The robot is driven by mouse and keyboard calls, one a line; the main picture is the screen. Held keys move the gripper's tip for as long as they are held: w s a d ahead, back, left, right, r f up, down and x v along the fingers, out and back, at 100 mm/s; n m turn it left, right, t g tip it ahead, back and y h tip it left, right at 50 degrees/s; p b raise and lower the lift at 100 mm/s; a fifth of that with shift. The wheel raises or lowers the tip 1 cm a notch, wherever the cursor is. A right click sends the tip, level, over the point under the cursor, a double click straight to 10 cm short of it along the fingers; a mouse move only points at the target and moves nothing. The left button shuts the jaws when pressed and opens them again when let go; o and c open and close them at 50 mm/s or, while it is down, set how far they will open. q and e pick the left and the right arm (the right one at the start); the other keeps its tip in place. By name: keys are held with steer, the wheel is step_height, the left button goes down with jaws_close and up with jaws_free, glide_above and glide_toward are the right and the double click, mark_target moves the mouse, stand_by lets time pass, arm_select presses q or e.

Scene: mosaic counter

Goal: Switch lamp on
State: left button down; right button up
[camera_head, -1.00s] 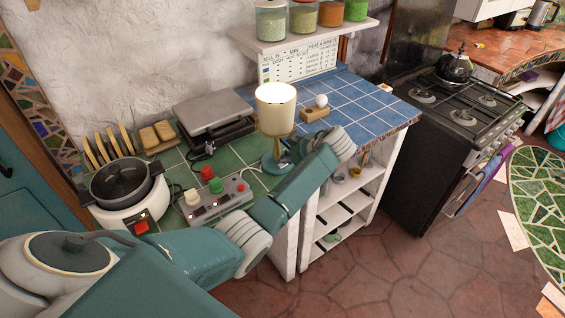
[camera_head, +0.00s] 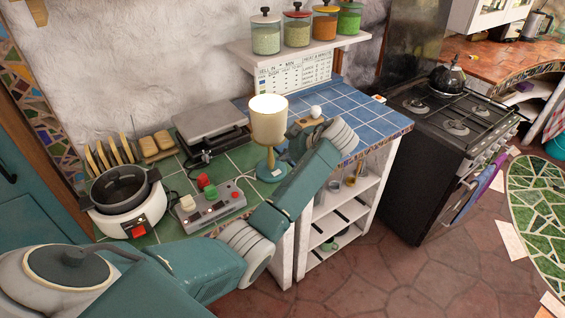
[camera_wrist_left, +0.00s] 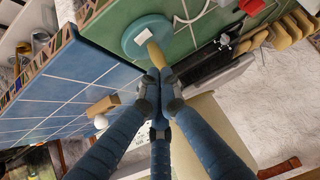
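The lamp has a cream shade (camera_head: 269,125), a yellow stem and a round teal base (camera_head: 270,173). It stands upright on the green tiles beside the blue tiled counter. The shade's top looks bright. My left gripper (camera_head: 290,148) is at the stem, partly hidden behind my own forearm in the head view. In the left wrist view, the blue fingers of the left gripper (camera_wrist_left: 159,82) are drawn together around the yellow stem (camera_wrist_left: 155,54), between the teal base (camera_wrist_left: 138,30) and the cream shade (camera_wrist_left: 224,125). My right gripper is not in view.
A control box with coloured knobs (camera_head: 212,204), a white cooker with a pot (camera_head: 135,220), a toast rack (camera_head: 108,158) and a grill (camera_head: 212,125) crowd the green counter. A wooden block with a white ball (camera_head: 316,111) is right of the lamp. Blue tiles (camera_head: 355,105) beyond are clear.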

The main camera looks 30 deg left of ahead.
arm_select(q)
steer(key=v, duration=0.1)
steer(key=b+v, duration=0.1)
steer(key=v, duration=0.3)
steer(key=shift+s+a, duration=0.3)
steer(key=shift+s, duration=0.05)
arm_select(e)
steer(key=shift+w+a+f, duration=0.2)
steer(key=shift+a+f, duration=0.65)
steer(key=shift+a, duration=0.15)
